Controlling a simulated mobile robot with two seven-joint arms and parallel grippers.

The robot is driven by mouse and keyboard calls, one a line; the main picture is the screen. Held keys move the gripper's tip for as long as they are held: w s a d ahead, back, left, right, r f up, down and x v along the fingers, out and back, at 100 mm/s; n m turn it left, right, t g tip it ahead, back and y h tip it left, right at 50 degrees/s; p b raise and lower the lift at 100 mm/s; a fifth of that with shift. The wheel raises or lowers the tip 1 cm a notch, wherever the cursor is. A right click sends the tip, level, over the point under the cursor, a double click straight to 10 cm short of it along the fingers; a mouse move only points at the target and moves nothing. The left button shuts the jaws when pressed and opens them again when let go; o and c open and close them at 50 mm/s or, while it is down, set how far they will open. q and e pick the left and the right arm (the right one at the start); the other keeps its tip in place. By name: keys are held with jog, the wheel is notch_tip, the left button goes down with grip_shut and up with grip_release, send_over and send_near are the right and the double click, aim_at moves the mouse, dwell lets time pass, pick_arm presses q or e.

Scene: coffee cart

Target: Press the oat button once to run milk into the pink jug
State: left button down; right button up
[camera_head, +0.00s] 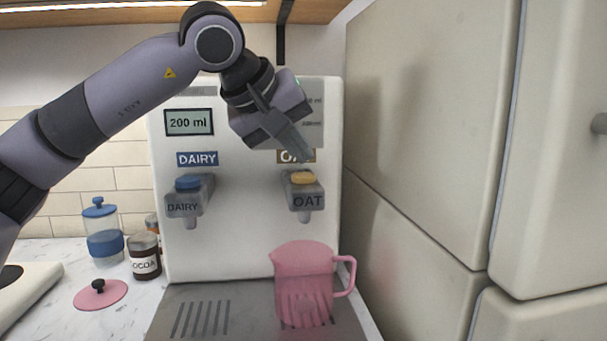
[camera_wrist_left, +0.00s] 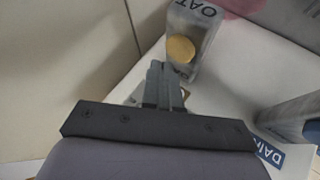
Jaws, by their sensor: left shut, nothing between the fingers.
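The milk machine (camera_head: 240,235) stands upright with a display reading 200 ml. Its oat button (camera_head: 303,178) is a yellow disc on top of the oat spout block (camera_head: 306,200). The pink jug (camera_head: 303,283) stands on the drip tray (camera_head: 250,300) under the oat spout, its handle to the right. My left gripper (camera_head: 306,154) is shut and empty, its fingertips just above the oat button and in front of the OAT label. In the left wrist view the fingertips (camera_wrist_left: 162,66) are close beside the yellow oat button (camera_wrist_left: 180,49); whether they touch cannot be told. My right gripper is not in view.
The dairy button (camera_head: 188,182) is blue, on the left spout. A cocoa jar (camera_head: 145,262), a blue-lidded jar (camera_head: 104,240) and a pink lid (camera_head: 101,295) sit on the counter at left. Pale cabinets (camera_head: 430,120) stand close on the right.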

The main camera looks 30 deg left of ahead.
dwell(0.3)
pick_arm(q)
jog(key=shift+f, duration=0.45)
jog(key=shift+f+b, duration=0.25)
jog(key=shift+b, duration=0.15)
jog(key=shift+f, duration=0.3)
dwell(0.6)
jog(key=shift+r+p, duration=0.7)
jog(key=shift+r, duration=0.3)
